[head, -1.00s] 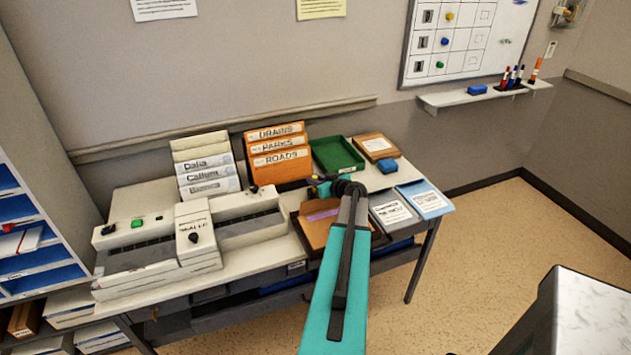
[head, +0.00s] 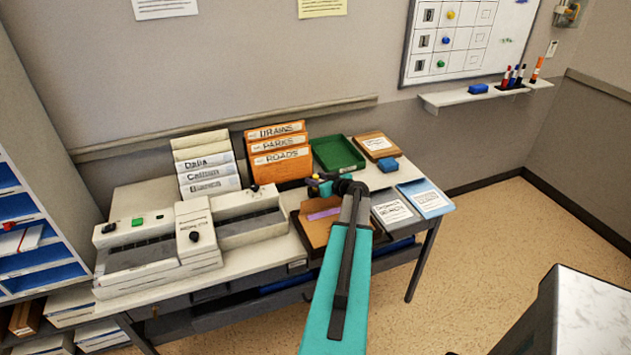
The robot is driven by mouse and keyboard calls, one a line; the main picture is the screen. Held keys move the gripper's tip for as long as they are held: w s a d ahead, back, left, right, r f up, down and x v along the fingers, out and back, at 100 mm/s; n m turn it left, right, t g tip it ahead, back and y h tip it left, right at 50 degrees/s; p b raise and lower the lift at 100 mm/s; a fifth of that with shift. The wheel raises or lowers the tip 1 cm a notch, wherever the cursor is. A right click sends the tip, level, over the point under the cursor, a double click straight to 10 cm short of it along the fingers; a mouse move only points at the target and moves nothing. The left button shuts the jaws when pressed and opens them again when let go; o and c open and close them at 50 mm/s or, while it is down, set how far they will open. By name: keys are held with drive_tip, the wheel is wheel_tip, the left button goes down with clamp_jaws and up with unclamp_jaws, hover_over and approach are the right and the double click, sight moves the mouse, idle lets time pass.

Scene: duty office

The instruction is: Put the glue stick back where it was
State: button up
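I cannot make out a glue stick for certain in the head view. My gripper (head: 318,185) is small and partly hidden behind my own wrist, over the back edge of the brown tray (head: 296,226) and in front of the orange folders. Small yellow, red and blue-green spots show at its tip; I cannot tell whether any is a held object. Its fingers are too small to show open or shut. An orange stick-like thing (head: 536,69) stands at the right end of the wall shelf (head: 455,99), beside several markers.
A beige machine (head: 140,262) fills the table's left. White folders (head: 207,170) and orange folders (head: 280,160) stand behind. A brown envelope with a purple strip (head: 322,228) lies in the brown tray.

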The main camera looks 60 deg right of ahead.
drive_tip(key=b+v, duration=0.1)
drive_tip(key=v, duration=1)
drive_tip(key=shift+r+b, duration=0.2)
drive_tip(key=shift+b, duration=0.1)
drive_tip(key=shift+s+a, duration=0.1)
drive_tip(key=shift+s, duration=0.05)
idle(0.4)
